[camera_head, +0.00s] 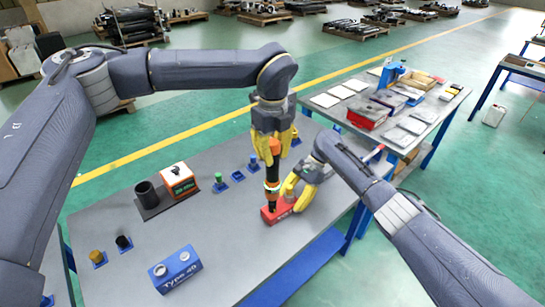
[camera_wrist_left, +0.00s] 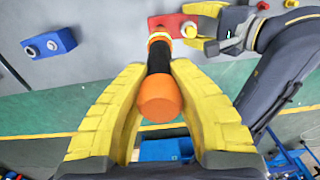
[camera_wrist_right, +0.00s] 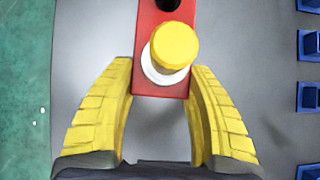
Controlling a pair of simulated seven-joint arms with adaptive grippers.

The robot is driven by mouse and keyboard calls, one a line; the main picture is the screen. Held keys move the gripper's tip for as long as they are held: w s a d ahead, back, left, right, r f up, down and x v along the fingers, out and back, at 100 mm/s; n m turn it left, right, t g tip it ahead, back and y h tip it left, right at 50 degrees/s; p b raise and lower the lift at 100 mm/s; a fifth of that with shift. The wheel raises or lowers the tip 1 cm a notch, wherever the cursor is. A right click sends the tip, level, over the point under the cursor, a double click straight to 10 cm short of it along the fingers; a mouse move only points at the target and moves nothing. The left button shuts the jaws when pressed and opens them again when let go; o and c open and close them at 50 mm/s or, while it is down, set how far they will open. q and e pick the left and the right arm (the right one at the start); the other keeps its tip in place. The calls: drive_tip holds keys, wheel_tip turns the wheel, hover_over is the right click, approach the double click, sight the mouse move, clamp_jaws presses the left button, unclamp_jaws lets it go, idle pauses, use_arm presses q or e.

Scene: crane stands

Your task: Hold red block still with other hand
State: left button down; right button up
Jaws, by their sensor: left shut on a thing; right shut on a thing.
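The red block (camera_head: 278,211) lies on the grey table near its right edge. My right gripper (camera_head: 291,196) is shut on its right end. In the right wrist view the red block (camera_wrist_right: 147,28) sits between the yellow fingertips, with a yellow-topped white cylinder (camera_wrist_right: 174,47) on it. My left gripper (camera_head: 273,143) is shut on an orange-and-black tool (camera_wrist_left: 158,100), held upright above the block's left part. The tool's lower end reaches the block's top; whether it touches is unclear.
A blue block marked Type 45 (camera_head: 177,270), an orange-and-white box (camera_head: 179,180) and a black cup (camera_head: 147,195) stand to the left. Small blue holders (camera_head: 221,186) stand behind. A second table (camera_head: 390,105) with boxes is at the back right. The front middle of the table is clear.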

sight(273, 142)
use_arm(q)
drive_tip(key=shift+r, duration=1.75)
use_arm(e)
drive_tip(key=o, duration=1.5)
drive_tip(key=shift+c, duration=0.2)
